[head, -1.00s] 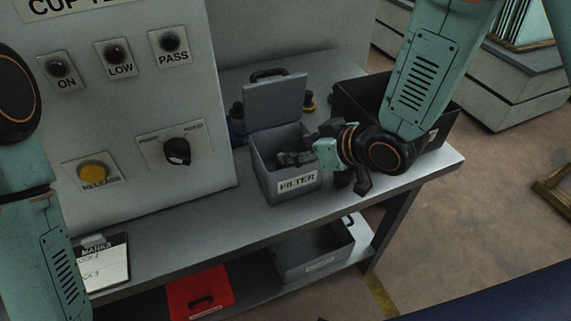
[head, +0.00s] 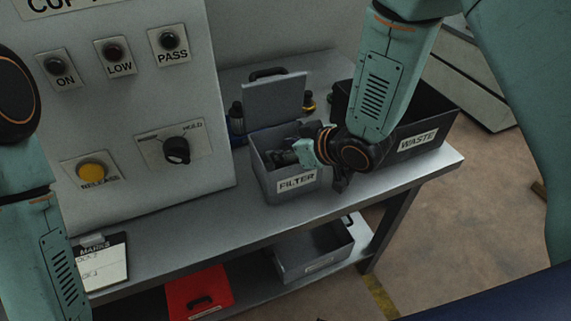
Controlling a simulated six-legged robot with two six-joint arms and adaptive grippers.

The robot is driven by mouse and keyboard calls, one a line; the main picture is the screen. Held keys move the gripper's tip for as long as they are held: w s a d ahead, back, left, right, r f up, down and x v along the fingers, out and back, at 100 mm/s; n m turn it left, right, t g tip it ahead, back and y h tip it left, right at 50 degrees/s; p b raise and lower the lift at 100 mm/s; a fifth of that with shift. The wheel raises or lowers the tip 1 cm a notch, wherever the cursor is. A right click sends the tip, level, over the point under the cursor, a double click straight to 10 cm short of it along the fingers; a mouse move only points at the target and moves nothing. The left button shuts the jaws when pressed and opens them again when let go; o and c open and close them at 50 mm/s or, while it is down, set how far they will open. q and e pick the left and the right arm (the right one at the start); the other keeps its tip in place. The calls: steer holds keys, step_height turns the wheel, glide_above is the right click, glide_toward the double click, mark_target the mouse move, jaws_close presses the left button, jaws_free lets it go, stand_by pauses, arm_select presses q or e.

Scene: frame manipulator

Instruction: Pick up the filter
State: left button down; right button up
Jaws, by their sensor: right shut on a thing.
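A grey box labelled FILTER (head: 297,184) stands on the bench with its lid (head: 274,101) raised at the back. My right gripper (head: 287,157) reaches into the box from the right, its fingers down inside the opening. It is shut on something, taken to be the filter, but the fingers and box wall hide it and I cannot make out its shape. My left arm shows at the left edge; its gripper is out of view.
A black WASTE bin (head: 417,141) stands right of the box. A control panel (head: 125,110) with buttons and a knob rises at left. Small bottles (head: 237,118) stand behind the box. A red box (head: 198,291) and a grey bin (head: 313,250) sit on the lower shelf.

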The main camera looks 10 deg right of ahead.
steer(key=c, duration=0.6)
steer(key=shift+s, duration=0.1)
jaws_close()
steer(key=shift+f, duration=0.1)
step_height(320, 180, up, 18)
steer(key=p, duration=0.4)
